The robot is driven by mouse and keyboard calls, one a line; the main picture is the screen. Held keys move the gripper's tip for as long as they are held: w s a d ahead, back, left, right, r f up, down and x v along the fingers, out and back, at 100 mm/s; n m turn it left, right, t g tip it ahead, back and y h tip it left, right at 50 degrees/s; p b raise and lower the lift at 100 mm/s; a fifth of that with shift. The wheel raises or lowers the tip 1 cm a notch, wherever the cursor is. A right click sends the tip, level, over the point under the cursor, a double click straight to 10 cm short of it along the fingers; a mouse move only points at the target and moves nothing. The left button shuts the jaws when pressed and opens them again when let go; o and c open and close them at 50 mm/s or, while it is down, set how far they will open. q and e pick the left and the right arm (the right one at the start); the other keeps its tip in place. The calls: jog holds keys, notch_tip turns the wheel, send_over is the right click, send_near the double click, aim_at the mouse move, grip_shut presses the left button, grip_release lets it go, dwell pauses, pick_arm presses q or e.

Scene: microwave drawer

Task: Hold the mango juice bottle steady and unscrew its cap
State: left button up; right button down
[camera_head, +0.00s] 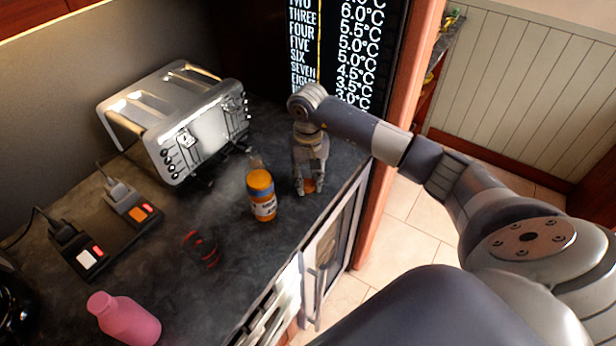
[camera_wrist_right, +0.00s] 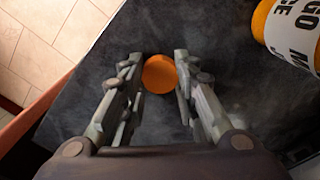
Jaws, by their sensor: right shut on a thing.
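The mango juice bottle (camera_head: 263,208) stands upright on the dark counter, orange with a white label. Part of its labelled side shows at the upper right of the right wrist view (camera_wrist_right: 290,32). My right gripper (camera_head: 310,190) points down beside the bottle, to its right in the head view and apart from it. It is shut on a round orange cap (camera_wrist_right: 159,74), which sits between the fingertips. The cap (camera_head: 309,185) is low, close to the counter; I cannot tell if it touches it. My left gripper is not in view, and nothing visible holds the bottle.
A silver toaster (camera_head: 178,120) stands behind the bottle. Two dark power sockets with plugs (camera_head: 132,205) lie at the left. A pink bottle (camera_head: 125,318) is at the front left, and a small black-and-red object (camera_head: 200,248) lies nearer. The counter's front edge is close to my right gripper.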

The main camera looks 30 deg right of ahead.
aim_at(308, 184)
jog(key=shift+f, duration=0.1)
jog(key=shift+f, duration=0.15)
jog(key=c, duration=1.3)
grip_release()
jog(key=shift+r, duration=0.5)
jog(key=shift+r+b, duration=2)
jog(key=shift+r, duration=3.75)
